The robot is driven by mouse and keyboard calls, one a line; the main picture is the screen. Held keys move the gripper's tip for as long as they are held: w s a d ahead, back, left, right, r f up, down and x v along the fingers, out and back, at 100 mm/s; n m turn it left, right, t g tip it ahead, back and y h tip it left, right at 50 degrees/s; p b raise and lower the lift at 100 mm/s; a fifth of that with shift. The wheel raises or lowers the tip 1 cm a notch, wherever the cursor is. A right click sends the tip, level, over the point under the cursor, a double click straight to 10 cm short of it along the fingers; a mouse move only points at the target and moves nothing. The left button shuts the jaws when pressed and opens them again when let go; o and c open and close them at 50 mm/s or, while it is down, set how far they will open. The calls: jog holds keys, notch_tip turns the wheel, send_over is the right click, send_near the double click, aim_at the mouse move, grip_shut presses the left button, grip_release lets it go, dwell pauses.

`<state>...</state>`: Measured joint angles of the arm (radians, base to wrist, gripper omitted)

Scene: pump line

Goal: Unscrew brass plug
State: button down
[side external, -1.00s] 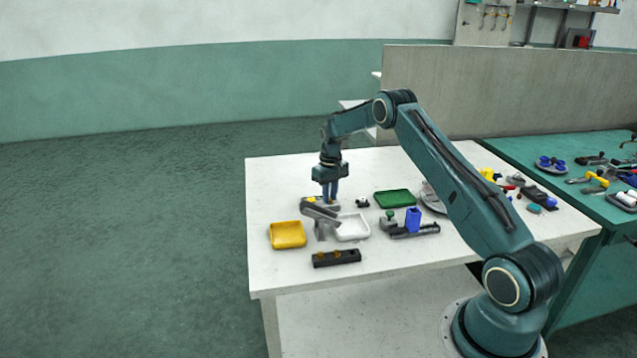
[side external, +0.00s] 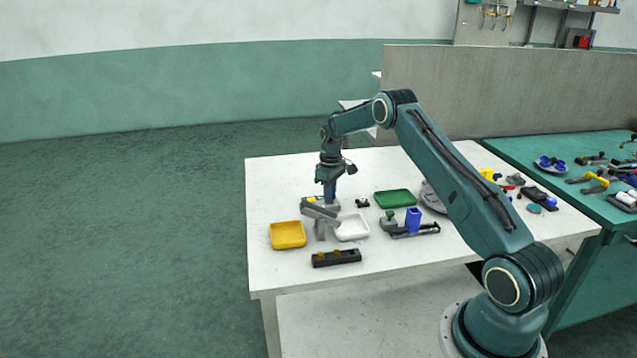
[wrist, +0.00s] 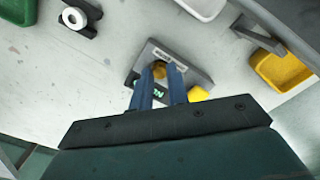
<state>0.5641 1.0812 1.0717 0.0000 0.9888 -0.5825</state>
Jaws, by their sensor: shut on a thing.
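The brass plug (wrist: 158,70) shows in the wrist view as a small golden piece between my blue fingertips, at a grey block (wrist: 193,75) with a dark label and a yellow part on it. My gripper (wrist: 160,78) is shut on the plug from above. In the side external view my gripper (side external: 330,200) points down at the grey block (side external: 332,207) near the table's left side. The plug is hidden there by the fingers and a grey bracket. I cannot tell how far the plug sits in the block.
A grey angled bracket (side external: 320,213) stands close in front. Near it are a yellow tray (side external: 288,236), a white tray (side external: 352,228), a green tray (side external: 394,198), a black rack (side external: 336,258) with brass pieces and a fixture with a blue block (side external: 412,220). The table's front left is clear.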

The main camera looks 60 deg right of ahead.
jog(key=n, duration=0.4)
jog(key=shift+n, duration=0.4)
jog(key=shift+n, duration=0.9)
jog(key=n, duration=0.5)
jog(key=shift+n, duration=0.4)
jog(key=shift+n, duration=0.3)
jog(key=n, duration=0.5)
jog(key=shift+r+n, duration=0.1)
jog(key=shift+n, duration=0.3)
